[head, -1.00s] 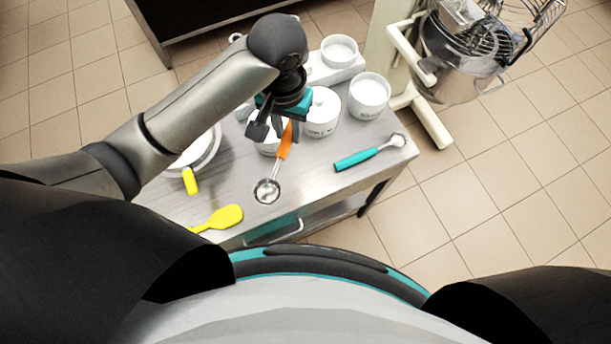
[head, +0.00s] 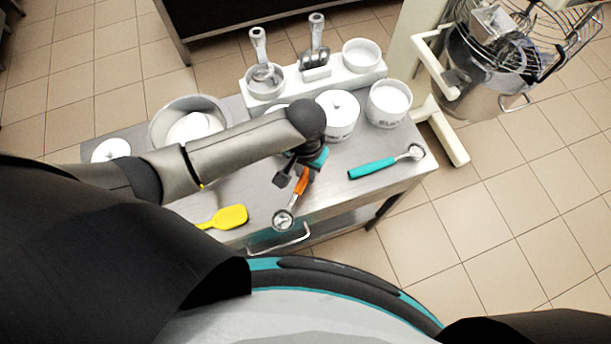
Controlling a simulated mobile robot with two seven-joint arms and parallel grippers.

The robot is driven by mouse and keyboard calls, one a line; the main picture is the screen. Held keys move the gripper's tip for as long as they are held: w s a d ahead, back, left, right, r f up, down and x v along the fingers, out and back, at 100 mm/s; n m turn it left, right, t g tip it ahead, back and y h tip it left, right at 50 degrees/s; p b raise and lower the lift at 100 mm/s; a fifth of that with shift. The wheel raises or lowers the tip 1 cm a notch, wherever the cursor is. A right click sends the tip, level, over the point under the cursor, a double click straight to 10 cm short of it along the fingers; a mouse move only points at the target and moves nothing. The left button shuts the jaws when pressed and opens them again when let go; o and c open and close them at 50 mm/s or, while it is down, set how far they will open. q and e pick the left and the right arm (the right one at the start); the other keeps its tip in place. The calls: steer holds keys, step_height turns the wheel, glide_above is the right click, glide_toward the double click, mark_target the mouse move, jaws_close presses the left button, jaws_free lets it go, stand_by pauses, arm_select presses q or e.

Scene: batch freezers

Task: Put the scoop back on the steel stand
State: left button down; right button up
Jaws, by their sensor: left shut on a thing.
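My left gripper (head: 297,174) is shut on the orange handle of a scoop (head: 301,184). The scoop's round steel bowl (head: 284,219) points toward me, over the front edge of the steel table (head: 345,199). I cannot tell how high above the table it is. A second scoop with a teal handle (head: 372,168) lies on the table to the right, apart from the gripper. At the back a pale rack (head: 343,79) holds metal utensils and white pots. No separate steel stand can be made out for certain. My right gripper is out of view.
White tubs (head: 389,102) and a lidded white pot (head: 342,122) stand behind the gripper. A steel bowl (head: 165,118) is at the left, partly behind my arm. A yellow spatula (head: 231,216) lies at the front left. A mixer (head: 480,75) stands right of the table.

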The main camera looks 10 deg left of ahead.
mark_target(305, 174)
arm_select(q)
steer(key=shift+f+b, duration=0.35)
steer(key=shift+f, duration=1.2)
steer(key=shift+f, duration=0.15)
steer(key=c, duration=0.7)
jaws_free()
step_height(305, 174, up, 12)
steer(key=p, duration=0.3)
